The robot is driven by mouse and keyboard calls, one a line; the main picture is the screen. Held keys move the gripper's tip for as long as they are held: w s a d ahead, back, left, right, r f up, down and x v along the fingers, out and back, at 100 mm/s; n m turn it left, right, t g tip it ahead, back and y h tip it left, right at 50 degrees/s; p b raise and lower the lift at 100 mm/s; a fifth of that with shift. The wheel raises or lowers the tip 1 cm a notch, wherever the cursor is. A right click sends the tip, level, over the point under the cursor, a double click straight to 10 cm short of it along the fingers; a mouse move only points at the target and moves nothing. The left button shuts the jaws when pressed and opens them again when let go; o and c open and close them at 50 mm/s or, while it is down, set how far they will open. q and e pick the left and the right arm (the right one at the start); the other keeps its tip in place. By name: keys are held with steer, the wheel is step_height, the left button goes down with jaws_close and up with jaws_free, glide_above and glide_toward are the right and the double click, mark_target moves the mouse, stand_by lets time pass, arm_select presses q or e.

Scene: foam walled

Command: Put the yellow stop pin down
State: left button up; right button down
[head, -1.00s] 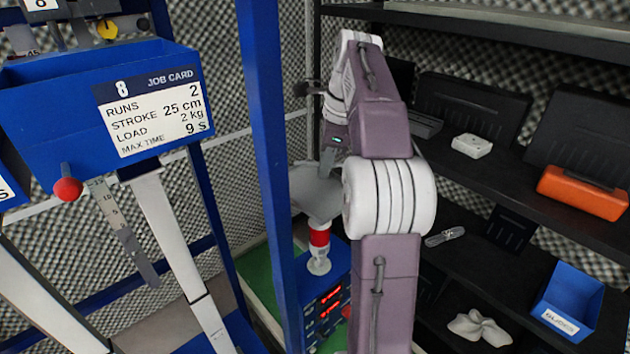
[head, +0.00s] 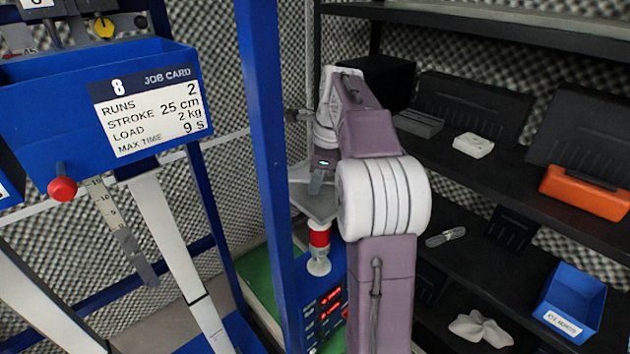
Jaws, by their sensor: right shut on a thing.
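My right gripper (head: 317,183) points down over a grey plate (head: 322,208) beside the blue upright post. It is shut; its fingertips are small here, and the thing between them cannot be made out, so I see no yellow on it. The yellow stop pin is not clearly visible at the gripper. A round yellow piece with a dark centre (head: 104,27) sits on the blue rig at the upper left, away from the gripper. My left gripper is not in view.
The blue post (head: 263,150) stands left of my right arm. A red and white post (head: 319,245) is under the plate. Dark shelves on the right hold an orange case (head: 585,192), a white block (head: 473,145) and a blue bin (head: 572,300). A job card (head: 150,112) fronts the blue rig.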

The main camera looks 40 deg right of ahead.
steer(key=shift+s+a+f, duration=0.1)
steer(key=shift+s+f, duration=0.05)
steer(key=shift+f, duration=0.2)
steer(key=c, duration=1.5)
jaws_free()
steer(key=shift+c, duration=0.2)
steer(key=shift+f, duration=0.2)
